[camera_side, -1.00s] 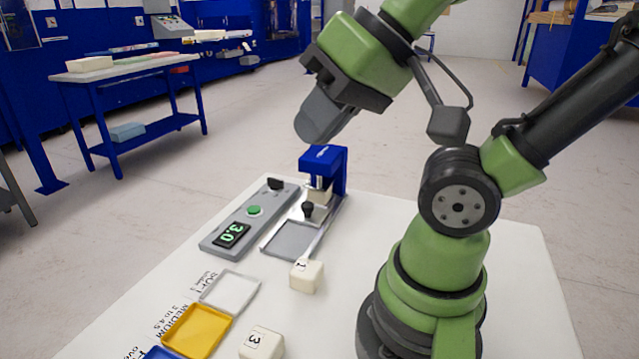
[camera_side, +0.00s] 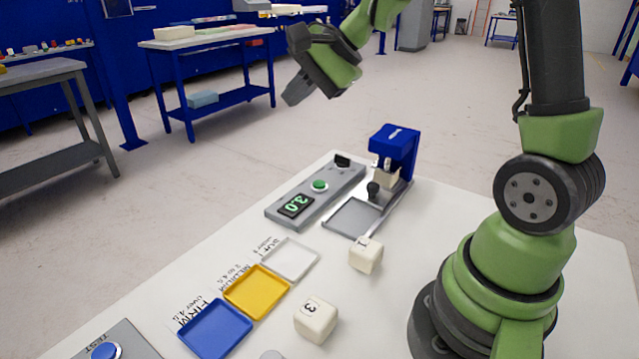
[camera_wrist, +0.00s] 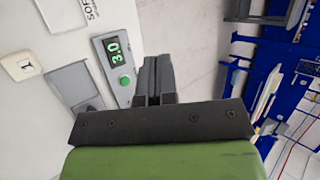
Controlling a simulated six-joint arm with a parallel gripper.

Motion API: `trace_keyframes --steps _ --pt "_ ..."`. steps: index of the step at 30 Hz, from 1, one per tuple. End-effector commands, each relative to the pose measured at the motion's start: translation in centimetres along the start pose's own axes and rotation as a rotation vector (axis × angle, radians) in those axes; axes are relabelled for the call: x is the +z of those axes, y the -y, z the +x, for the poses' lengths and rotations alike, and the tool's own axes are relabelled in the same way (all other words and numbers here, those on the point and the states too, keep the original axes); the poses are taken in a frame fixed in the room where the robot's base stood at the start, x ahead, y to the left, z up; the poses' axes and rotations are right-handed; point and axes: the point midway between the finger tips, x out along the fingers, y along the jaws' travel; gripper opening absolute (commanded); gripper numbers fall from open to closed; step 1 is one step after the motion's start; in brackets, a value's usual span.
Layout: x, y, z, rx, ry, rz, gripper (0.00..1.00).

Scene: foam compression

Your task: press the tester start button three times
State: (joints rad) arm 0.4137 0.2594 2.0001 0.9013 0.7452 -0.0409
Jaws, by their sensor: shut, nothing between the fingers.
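A grey control panel (camera_side: 332,188) lies on the white table, with a round green button (camera_side: 320,186) and a lit display (camera_side: 297,205) reading 3.0. The button (camera_wrist: 125,81) and display (camera_wrist: 117,50) also show in the wrist view. The blue tester press (camera_side: 396,148) stands beside the panel, with a pale block (camera_side: 386,180) under its head. A blue button (camera_side: 106,351) sits on a grey box marked TEST at the lower left. My gripper (camera_side: 290,98) is shut and empty, high above and left of the panel, touching nothing. Its closed fingers (camera_wrist: 157,72) show in the wrist view.
Cube 1 (camera_side: 366,255) and cube 3 (camera_side: 316,317) stand on the table. White (camera_side: 290,258), yellow (camera_side: 257,291) and blue (camera_side: 215,329) trays lie to their left, empty. A blue-legged bench (camera_side: 215,42) stands behind.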

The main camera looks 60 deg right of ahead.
Motion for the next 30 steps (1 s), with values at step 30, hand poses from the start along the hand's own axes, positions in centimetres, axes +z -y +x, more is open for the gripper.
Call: trace_keyframes --steps 30 --pt "-15.7 -5.7 8.2 -0.125 -0.142 0.676 0.00"
